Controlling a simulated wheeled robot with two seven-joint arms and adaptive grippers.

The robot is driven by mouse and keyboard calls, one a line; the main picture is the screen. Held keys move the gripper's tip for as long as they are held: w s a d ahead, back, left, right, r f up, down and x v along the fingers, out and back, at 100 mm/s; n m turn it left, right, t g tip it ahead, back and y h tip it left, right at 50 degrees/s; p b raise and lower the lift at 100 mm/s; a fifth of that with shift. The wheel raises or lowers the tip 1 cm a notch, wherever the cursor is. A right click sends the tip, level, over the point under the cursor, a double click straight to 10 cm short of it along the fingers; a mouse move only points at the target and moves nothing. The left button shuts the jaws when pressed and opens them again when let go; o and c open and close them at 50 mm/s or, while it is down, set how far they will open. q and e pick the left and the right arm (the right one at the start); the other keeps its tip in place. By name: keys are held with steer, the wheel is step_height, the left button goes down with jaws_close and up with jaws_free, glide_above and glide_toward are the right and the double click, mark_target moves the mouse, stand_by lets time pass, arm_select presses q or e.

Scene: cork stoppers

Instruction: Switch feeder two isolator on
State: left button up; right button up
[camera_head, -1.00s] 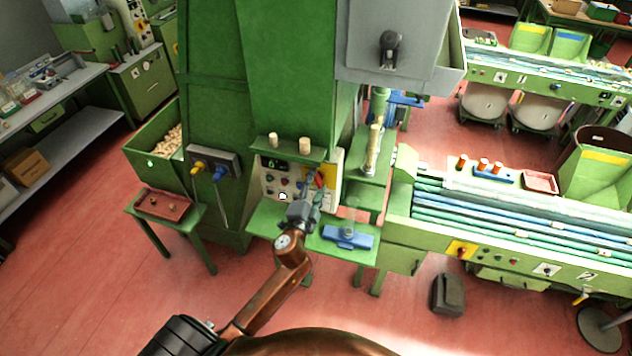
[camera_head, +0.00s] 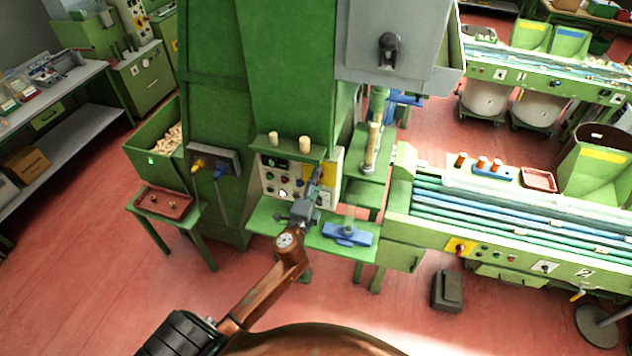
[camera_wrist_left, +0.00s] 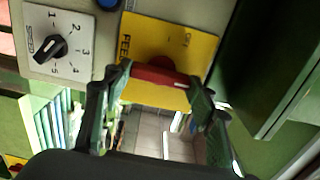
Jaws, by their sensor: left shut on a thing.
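The isolator is a yellow plate (camera_wrist_left: 150,35) with a red handle (camera_wrist_left: 158,76), seen in the left wrist view. In the head view the yellow plate (camera_head: 326,172) is on the machine's front panel, and my left gripper (camera_head: 316,178) covers most of the handle. I cannot tell the switch setting. My right gripper is not in view.
A black rotary knob (camera_wrist_left: 55,47) with a number scale is beside the plate. Below the panel is a green shelf with a blue fixture (camera_head: 347,234). A green cabinet side (camera_wrist_left: 270,70) is close to the gripper's right. A grey box (camera_head: 398,40) hangs above.

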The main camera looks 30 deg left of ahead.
arm_select(q)
steer(key=o, duration=1.2)
steer(key=shift+c, duration=0.2)
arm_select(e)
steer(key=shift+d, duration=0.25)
arm_select(q)
steer(key=shift+s, duration=0.1)
steer(key=v, duration=1.1)
steer(key=shift+s, duration=0.4)
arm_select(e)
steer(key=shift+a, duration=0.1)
arm_select(q)
steer(key=shift+f, duration=0.1)
